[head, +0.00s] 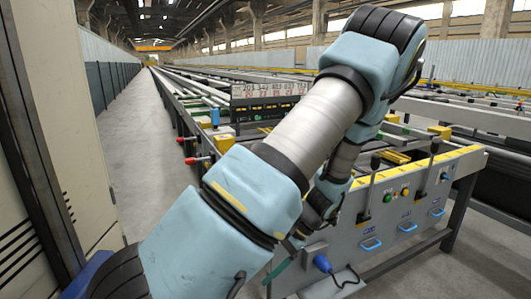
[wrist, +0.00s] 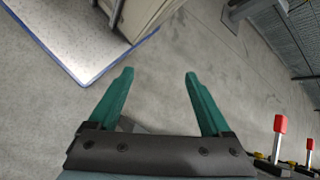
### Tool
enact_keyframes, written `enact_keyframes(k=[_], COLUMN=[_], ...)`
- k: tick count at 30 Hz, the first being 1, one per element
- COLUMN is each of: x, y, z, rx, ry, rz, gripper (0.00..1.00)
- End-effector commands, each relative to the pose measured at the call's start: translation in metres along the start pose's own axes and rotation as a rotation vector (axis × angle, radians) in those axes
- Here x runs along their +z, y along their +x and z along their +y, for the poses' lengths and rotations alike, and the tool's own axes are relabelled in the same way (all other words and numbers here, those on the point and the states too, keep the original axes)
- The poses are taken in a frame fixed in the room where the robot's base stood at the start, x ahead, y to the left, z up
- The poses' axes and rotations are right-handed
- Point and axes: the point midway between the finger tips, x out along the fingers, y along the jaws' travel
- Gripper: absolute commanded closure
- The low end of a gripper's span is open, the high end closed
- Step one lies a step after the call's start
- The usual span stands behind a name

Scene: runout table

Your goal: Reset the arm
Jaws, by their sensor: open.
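My gripper (wrist: 158,72) shows in the wrist view with its two green fingers spread wide apart. Nothing is between them; only bare grey floor shows beyond the tips. In the head view my light-blue arm reaches up across the middle and folds back down in front of the runout table (head: 408,222). A green finger of my gripper (head: 280,268) shows low in that view, partly hidden behind my arm.
The table front carries blue handles (head: 371,244), push buttons (head: 388,198) and black levers. Red-knobbed levers (wrist: 280,124) stand at the wrist view's lower right. A beige cabinet (head: 40,120) stands at left. The grey aisle floor (head: 135,150) is clear.

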Motion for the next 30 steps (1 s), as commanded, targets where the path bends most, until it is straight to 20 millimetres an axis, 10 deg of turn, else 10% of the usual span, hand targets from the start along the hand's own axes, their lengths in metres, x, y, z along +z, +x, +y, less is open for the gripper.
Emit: enact_keyframes(k=[18, 30], x=[0.127, 0.148], y=[-0.100, -0.110], z=[-0.093, -0.108], rx=[0.573, 0.585], ry=[-0.530, -0.625], rz=[0.495, 0.577], gripper=[0.18, 0.18])
